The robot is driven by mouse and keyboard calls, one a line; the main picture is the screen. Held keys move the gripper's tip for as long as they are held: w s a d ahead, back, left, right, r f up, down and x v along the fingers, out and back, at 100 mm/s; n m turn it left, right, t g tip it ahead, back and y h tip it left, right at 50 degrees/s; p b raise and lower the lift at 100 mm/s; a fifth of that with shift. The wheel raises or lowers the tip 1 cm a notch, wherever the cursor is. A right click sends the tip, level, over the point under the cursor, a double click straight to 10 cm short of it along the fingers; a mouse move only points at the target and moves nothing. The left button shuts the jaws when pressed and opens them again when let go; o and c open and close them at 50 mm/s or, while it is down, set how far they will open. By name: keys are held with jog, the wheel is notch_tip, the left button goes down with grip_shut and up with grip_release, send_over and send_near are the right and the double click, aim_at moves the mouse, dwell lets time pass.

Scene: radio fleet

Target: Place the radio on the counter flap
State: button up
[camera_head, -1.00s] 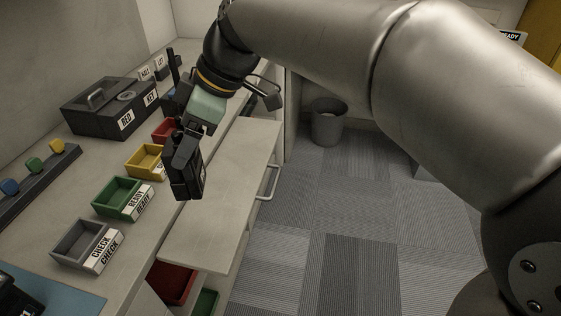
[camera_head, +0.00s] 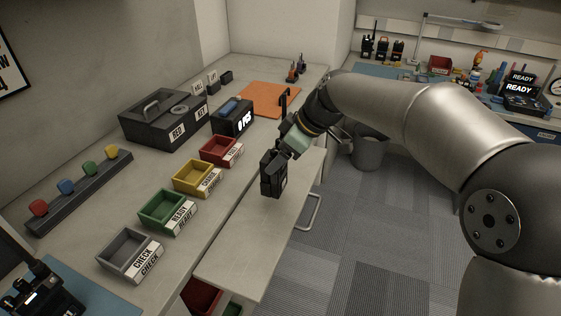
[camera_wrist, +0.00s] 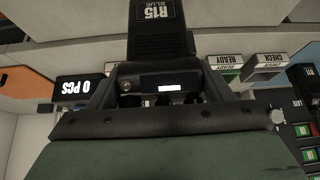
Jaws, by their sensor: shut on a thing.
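My gripper (camera_head: 282,156) is shut on a black radio (camera_head: 271,178), which hangs roughly upright below it. In the wrist view the radio (camera_wrist: 161,30) shows a label reading R15 BLUE between the fingers. The counter flap (camera_head: 236,258) is a pale board along the right side of the counter, lying flat with a metal handle on its outer edge. The radio is over the flap's inner, far part; whether its bottom touches the flap I cannot tell.
Grey, green (camera_head: 165,211), yellow and red (camera_head: 221,149) trays line the counter beside the flap. A black counter box reading 0 PCS (camera_head: 232,117) and a black lockbox (camera_head: 160,125) stand behind. Another radio (camera_head: 42,290) is at lower left. The flap's near part is clear.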

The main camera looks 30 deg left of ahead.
jog(key=shift+w+a+f, duration=0.15)
jog(key=shift+a+f, duration=0.05)
jog(key=shift+f, duration=0.8)
jog(key=shift+w+a+f, duration=0.1)
jog(key=shift+a+f, duration=0.05)
jog(key=shift+f, duration=0.85)
jog(key=o, duration=2)
jog(key=shift+f, duration=0.15)
jog(key=shift+c, duration=0.2)
jog(key=shift+r, duration=0.2)
jog(key=v, duration=1.2)
jog(key=shift+b, duration=0.35)
